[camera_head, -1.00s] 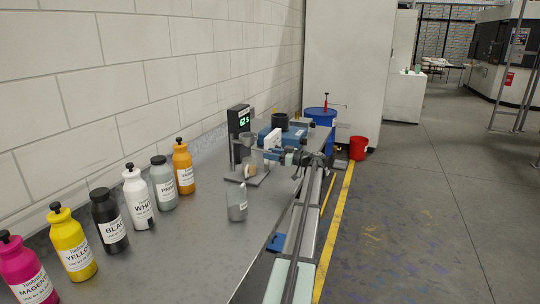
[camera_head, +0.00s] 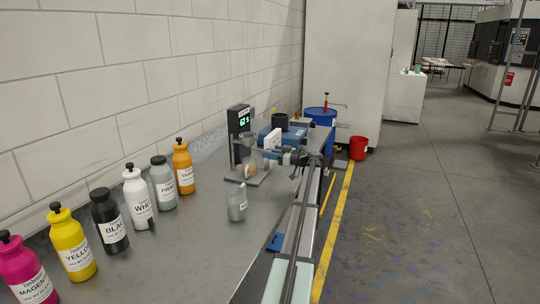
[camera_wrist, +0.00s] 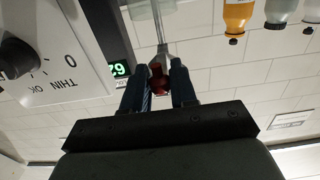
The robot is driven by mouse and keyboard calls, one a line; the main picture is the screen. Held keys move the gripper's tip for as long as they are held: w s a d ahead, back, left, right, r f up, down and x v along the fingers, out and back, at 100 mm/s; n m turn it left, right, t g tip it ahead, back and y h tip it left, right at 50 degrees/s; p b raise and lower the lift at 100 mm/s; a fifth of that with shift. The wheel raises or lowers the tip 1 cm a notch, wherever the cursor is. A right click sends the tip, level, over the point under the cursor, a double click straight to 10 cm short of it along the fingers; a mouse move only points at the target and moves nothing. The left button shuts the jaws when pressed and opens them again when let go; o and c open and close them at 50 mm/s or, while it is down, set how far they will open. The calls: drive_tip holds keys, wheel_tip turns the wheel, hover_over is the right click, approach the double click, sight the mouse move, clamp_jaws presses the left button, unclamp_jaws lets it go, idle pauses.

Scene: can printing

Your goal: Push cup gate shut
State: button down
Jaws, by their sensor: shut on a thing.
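The cup (camera_head: 249,141) is a grey funnel-like shape on a small stand in the head view, left of my gripper. My gripper (camera_head: 270,154) reaches left toward it at the end of my arm. In the wrist view, the two dark fingers of my gripper (camera_wrist: 160,70) are shut on a small red piece (camera_wrist: 158,79). A thin metal rod (camera_wrist: 160,32) meets this piece from above in that picture. The red piece may be the gate's handle. The gate's opening is hidden, so I cannot tell how far it is shut.
A black display (camera_head: 239,122) with green digits stands behind the cup. A white dial panel (camera_wrist: 50,50) is close on the left in the wrist view. A grey beaker (camera_head: 237,205) stands in front. Several labelled bottles (camera_head: 108,222) line the bench's left side.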

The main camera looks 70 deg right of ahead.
drive_tip(key=shift+w, duration=1.65)
drive_tip(key=c, duration=1)
unclamp_jaws()
drive_tip(key=shift+c, duration=0.2)
drive_tip(key=s, duration=1.3)
drive_tip(key=shift+s, duration=0.4)
